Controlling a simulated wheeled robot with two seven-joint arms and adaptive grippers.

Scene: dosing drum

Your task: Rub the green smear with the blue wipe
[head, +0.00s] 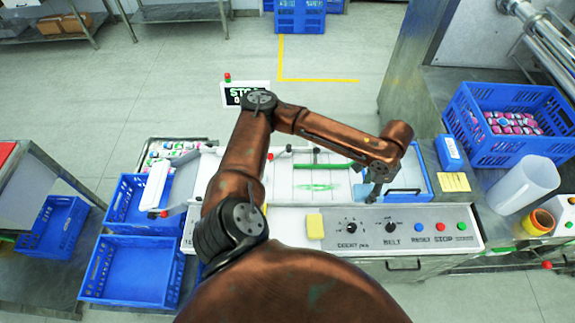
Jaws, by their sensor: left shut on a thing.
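The green smear (318,187) lies on the pale slatted belt in the middle of the machine. My left arm reaches over the machine from the left, and its gripper (371,194) points down just right of the smear. It is shut on the blue wipe (360,191), which shows as a small blue patch at the fingertips, apart from the smear. Whether the wipe touches the surface cannot be told. My right gripper is not in view.
A blue tray (416,186) sits right beside the gripper. The control panel (433,230) with knobs and buttons runs along the front. A yellow block (315,226) stands on its left part. A clear container (523,186) and a blue crate (512,98) stand right.

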